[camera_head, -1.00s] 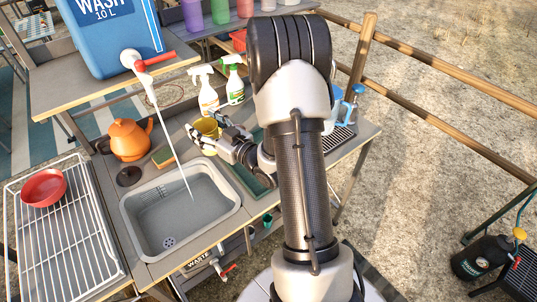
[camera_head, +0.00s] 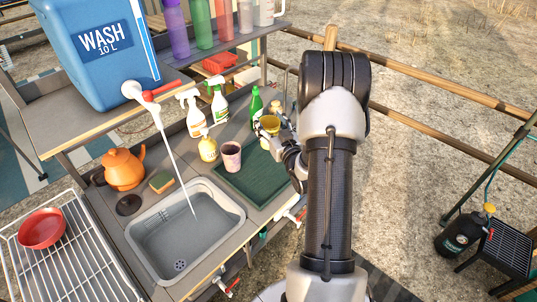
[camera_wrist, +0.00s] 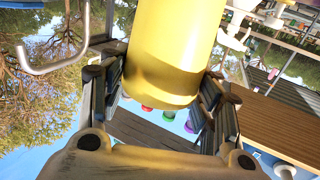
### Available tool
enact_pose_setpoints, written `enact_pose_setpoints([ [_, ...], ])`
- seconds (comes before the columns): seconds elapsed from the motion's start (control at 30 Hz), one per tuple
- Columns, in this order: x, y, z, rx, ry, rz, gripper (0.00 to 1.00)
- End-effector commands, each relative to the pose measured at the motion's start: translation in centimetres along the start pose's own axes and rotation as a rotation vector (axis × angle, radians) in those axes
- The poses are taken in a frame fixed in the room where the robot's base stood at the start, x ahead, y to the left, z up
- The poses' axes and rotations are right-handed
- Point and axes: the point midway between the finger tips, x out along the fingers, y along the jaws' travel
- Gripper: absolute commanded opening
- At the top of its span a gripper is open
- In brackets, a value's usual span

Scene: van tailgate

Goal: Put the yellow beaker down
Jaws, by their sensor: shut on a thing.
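The yellow beaker (camera_head: 269,125) is in my gripper (camera_head: 274,132), over or just behind the far right part of the dark green mat (camera_head: 262,180). I cannot tell whether its base touches anything. In the wrist view the yellow beaker (camera_wrist: 172,50) fills the space between the two fingers of my gripper (camera_wrist: 165,95), which press on its sides. My arm hides the right end of the counter.
A patterned cup (camera_head: 231,158) stands at the mat's left edge, with a yellow pump bottle (camera_head: 208,147) beside it. A green bottle (camera_head: 256,103) and spray bottles (camera_head: 191,115) stand behind. The sink (camera_head: 185,230) is front left. The mat's middle is bare.

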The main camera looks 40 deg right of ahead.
Motion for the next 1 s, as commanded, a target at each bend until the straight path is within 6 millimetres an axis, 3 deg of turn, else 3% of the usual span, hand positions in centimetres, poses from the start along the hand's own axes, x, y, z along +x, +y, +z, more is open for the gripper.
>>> enact_pose_setpoints([
  [0.03,0.0,0.0,1.9,0.003,-0.004,0.0,0.36],
  [0.23,0.0,0.0,6.0,0.001,-0.001,-0.001,0.36],
  [0.47,0.0,0.0,7.6,-0.001,0.0,-0.001,0.36],
  [0.73,0.0,0.0,11.4,0.001,-0.001,-0.001,0.36],
  [1.0,0.0,0.0,11.4,-0.001,0.002,-0.001,0.36],
])
